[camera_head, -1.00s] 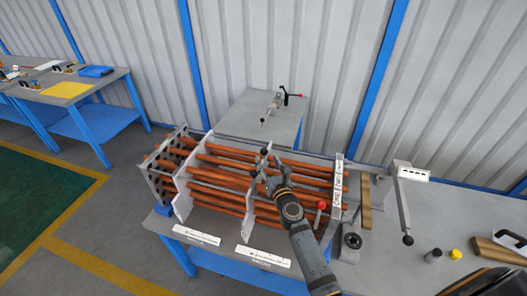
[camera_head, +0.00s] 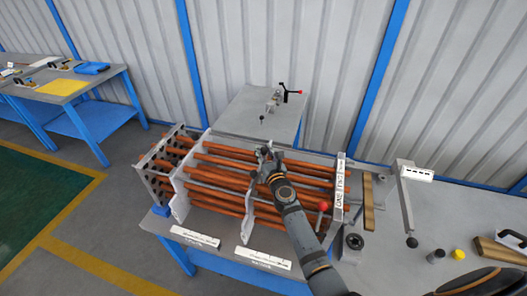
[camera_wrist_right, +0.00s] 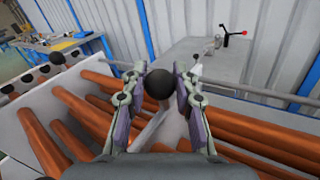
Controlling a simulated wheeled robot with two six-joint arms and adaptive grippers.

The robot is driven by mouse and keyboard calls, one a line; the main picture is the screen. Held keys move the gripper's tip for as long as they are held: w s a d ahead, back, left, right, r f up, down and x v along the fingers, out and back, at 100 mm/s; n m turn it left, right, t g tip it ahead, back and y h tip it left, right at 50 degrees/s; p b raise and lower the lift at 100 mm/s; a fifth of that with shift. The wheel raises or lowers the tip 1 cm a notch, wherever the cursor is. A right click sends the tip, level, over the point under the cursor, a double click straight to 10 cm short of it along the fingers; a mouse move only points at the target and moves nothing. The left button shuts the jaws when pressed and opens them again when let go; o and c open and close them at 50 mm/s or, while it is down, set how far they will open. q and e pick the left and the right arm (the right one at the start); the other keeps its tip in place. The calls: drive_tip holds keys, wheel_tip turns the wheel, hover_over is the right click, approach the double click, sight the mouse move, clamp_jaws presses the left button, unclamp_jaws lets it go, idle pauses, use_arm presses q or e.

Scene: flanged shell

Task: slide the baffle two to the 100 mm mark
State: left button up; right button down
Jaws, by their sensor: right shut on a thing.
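A bundle of orange-brown tubes (camera_head: 215,188) runs lengthwise through upright plates on the bench. A pale baffle plate (camera_head: 178,190) stands near the left end. A second pale baffle (camera_head: 248,215) stands mid-bundle, partly hidden by my right arm; I take it as baffle two. My right gripper (camera_head: 265,155) is over its top edge. In the right wrist view, its fingers are shut on a black ball knob (camera_wrist_right: 158,84), with a pale edge running below it. White scale strips (camera_head: 195,237) lie along the front edge; their marks are too small to read. My left gripper is out of view.
A perforated end plate (camera_head: 155,165) closes the left end. A lettered upright (camera_head: 340,185) and a red-knobbed lever (camera_head: 323,207) stand at the right. A grey side table (camera_head: 255,118) with a clamp is behind. A yellow cap (camera_head: 458,254) lies at the right.

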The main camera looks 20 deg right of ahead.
drive_tip(key=s+d, duration=0.2)
drive_tip(key=d, duration=0.1)
drive_tip(key=s+d, duration=0.1)
drive_tip(key=shift+d, duration=0.15)
idle(0.4)
drive_tip(key=c, duration=1)
unclamp_jaws()
drive_tip(key=s, duration=1.2)
drive_tip(key=shift+r, duration=0.1)
